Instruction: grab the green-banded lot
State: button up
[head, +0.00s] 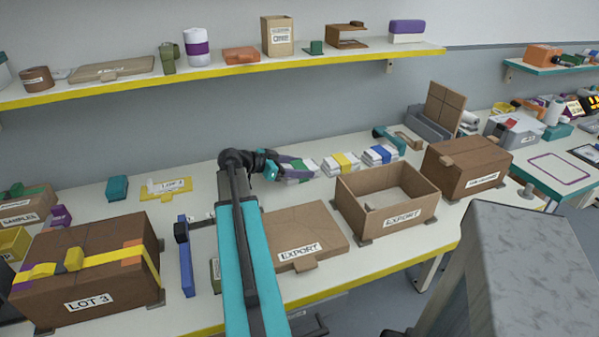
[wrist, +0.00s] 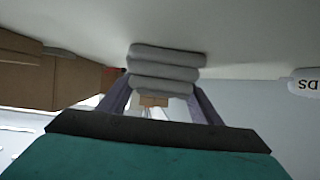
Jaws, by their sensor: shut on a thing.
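The green-banded lot (head: 301,174), a small stack of folded white cloth with a green band, is at the back of the white table. My gripper (head: 290,167) reaches it from the left and is shut on it. In the wrist view the grey-white folded layers (wrist: 165,68) sit between the two purple fingers of my gripper (wrist: 162,92); the green band does not show there. I cannot tell whether the lot still touches the table. A yellow-banded lot (head: 341,164) and a blue-banded lot (head: 380,155) lie in a row to its right.
An open EXPORT box (head: 402,218) stands in front of the lots, with its flat brown lid (head: 300,237) to its left. A closed brown box (head: 467,167) stands at right. The LOT 3 box (head: 85,270) is at left. A shelf (head: 230,70) runs above.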

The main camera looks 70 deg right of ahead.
aim_at(300, 166)
jog(key=shift+r, duration=0.2)
jog(key=shift+r+b, duration=0.75)
jog(key=shift+r, duration=4.1)
